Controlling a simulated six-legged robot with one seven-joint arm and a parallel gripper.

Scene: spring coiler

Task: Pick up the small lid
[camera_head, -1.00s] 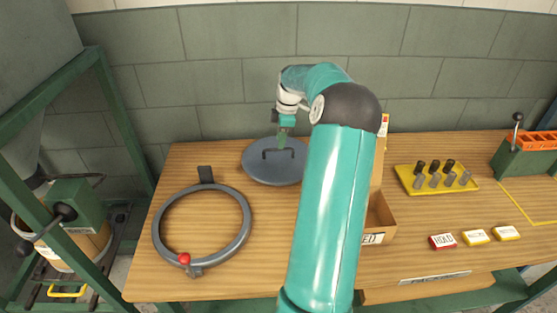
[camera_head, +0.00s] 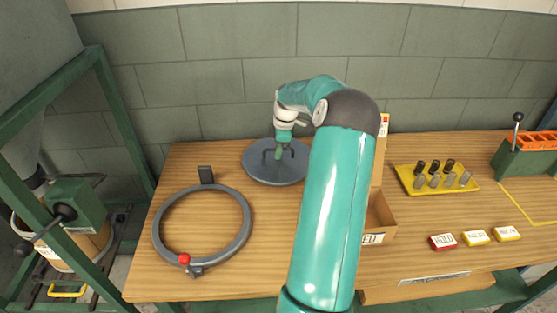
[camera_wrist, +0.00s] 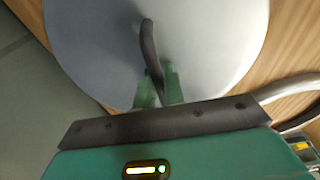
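The lid is a flat grey disc with a dark bar handle. It lies on the wooden table near the back wall, and the head view shows the lid (camera_head: 262,175) partly under my gripper (camera_head: 279,157). In the wrist view the lid (camera_wrist: 95,45) fills most of the upper picture, with its handle (camera_wrist: 148,40) running down toward my gripper (camera_wrist: 160,80). The two green fingers stand on either side of the handle, a little apart. Firm contact with the handle does not show. The lid rests flat.
A grey ring (camera_head: 247,225) with a red knob lies on the table in front of the lid. A wooden box (camera_head: 382,217) stands to the right, partly behind my arm. Farther right are a yellow tray (camera_head: 408,183) with several small cylinders and several labelled blocks (camera_head: 475,236).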

